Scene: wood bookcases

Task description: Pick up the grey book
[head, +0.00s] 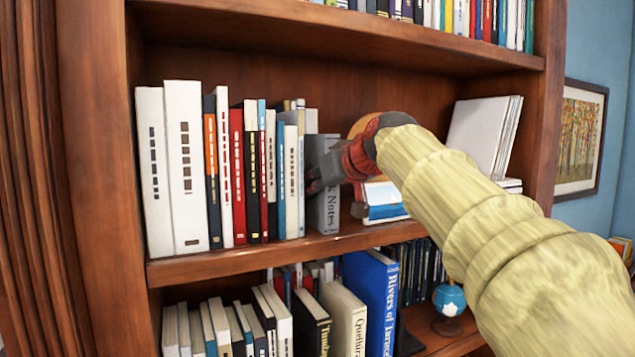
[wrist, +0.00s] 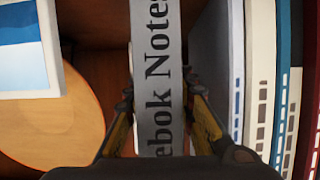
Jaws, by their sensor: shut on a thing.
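The grey book (head: 326,208) stands upright at the right end of the row on the middle shelf, with "Notes" lettered on its spine. It also shows in the wrist view (wrist: 158,65), running up the middle of the picture. My gripper (head: 318,180) reaches in from the right and is at the book's spine. In the wrist view my gripper (wrist: 160,105) has one finger on each side of the book and is shut on it. The lower part of the spine is partly hidden by my gripper in the wrist view.
Several upright books (head: 237,170) stand just left of the grey book. To its right are a blue and white book (head: 385,203) and a round orange-brown object (wrist: 50,115). White books (head: 480,130) lean farther right. The shelf above (head: 340,25) bounds the space.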

